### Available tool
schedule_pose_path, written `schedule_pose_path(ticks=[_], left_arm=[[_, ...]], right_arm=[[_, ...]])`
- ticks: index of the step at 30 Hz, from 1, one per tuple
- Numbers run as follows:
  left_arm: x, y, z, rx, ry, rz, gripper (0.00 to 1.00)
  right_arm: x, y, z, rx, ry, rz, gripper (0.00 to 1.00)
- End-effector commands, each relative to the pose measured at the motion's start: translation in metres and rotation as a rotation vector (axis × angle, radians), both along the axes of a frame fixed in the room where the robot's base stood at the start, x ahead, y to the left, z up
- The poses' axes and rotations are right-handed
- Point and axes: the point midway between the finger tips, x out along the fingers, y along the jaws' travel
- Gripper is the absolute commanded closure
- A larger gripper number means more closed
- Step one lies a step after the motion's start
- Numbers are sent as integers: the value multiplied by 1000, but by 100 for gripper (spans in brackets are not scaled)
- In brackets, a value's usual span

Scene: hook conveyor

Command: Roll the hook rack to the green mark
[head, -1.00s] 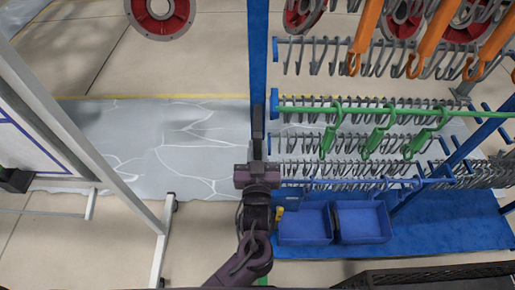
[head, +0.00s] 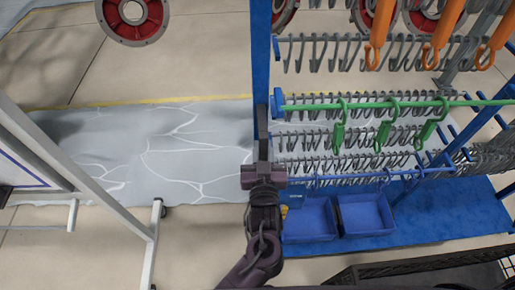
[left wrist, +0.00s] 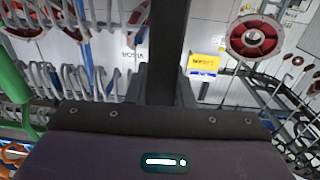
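The hook rack is a blue frame with a tall blue post (head: 261,60) at its left side and rows of grey hooks (head: 350,136) to the right. A green rail with green hooks (head: 383,133) and several orange hooks (head: 431,58) hang on it. Two blue trays (head: 309,219) sit low on it. My left gripper (head: 263,150) is at the post at mid height. In the left wrist view the post (left wrist: 166,40) stands upright between its dark fingers, which appear closed around it. My right gripper is not in view. I see no green mark on the floor.
A white-framed board (head: 75,170) stands at the left. A grey cracked-pattern floor strip (head: 140,150) with a yellow edge line runs behind. A red-rimmed wheel (head: 133,18) is at the back left. A dark crate (head: 430,270) is at the lower right.

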Motion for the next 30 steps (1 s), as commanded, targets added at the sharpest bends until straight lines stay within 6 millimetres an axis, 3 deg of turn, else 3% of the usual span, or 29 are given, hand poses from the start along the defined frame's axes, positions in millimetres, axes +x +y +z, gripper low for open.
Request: schedule_pose_path(ticks=[1, 5, 11, 17, 20, 30], left_arm=[[4, 17, -2, 10, 0, 40, 74], [4, 18, -2, 12, 0, 44, 58], [4, 17, -2, 11, 0, 41, 58], [2, 16, -2, 10, 1, 37, 58], [-5, 15, -4, 9, 2, 35, 58], [-60, 17, -5, 10, 3, 38, 58]], right_arm=[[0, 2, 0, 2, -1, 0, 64], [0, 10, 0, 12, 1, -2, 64], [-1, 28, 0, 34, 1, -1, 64], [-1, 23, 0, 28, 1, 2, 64], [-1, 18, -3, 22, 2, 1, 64], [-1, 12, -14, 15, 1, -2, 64]])
